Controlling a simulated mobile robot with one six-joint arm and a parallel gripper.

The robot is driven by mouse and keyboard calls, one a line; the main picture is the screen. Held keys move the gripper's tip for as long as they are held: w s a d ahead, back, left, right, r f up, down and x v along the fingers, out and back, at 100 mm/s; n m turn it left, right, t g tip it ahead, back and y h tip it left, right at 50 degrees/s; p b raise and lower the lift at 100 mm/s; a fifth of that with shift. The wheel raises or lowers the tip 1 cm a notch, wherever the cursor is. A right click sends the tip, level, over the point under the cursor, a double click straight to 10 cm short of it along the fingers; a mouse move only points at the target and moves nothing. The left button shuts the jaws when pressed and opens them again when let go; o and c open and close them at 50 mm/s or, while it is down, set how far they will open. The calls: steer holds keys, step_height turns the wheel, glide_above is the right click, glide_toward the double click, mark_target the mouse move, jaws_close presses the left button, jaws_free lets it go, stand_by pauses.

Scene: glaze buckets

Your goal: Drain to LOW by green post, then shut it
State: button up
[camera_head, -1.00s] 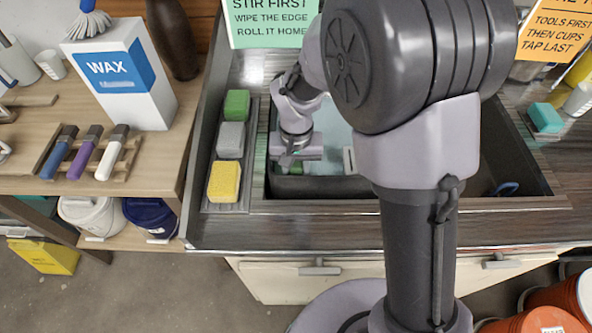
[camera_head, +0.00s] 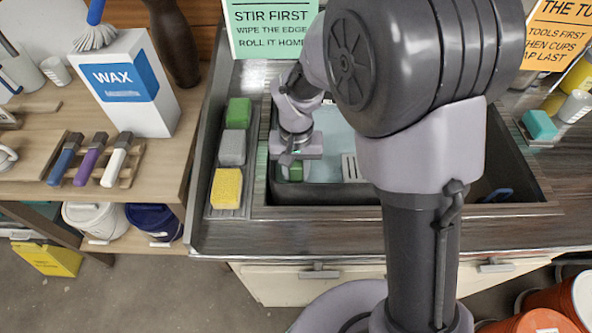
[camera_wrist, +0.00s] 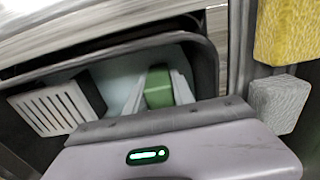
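A green post (camera_head: 295,173) stands in the left part of the sink basin (camera_head: 330,190), which holds pale blue water (camera_head: 327,150). It also shows in the wrist view (camera_wrist: 158,88), between the two pale fingers of my gripper (camera_wrist: 160,82). In the head view my gripper (camera_head: 292,160) points down into the basin at the post. The fingers are apart with the post between them; whether they press on it I cannot tell. I cannot read a LOW mark or judge the water level. My arm hides much of the basin's middle.
A white slatted piece (camera_head: 350,167) is in the basin, right of the post. A tray left of the basin holds green (camera_head: 238,112), grey (camera_head: 232,147) and yellow (camera_head: 227,188) sponges. A blue loop (camera_head: 497,195) is at right.

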steer(key=o, duration=0.4)
steer(key=shift+r, duration=0.15)
step_height(320, 180, up, 17)
steer(key=p, duration=0.6)
steer(key=shift+r, duration=0.1)
steer(key=shift+c, duration=0.2)
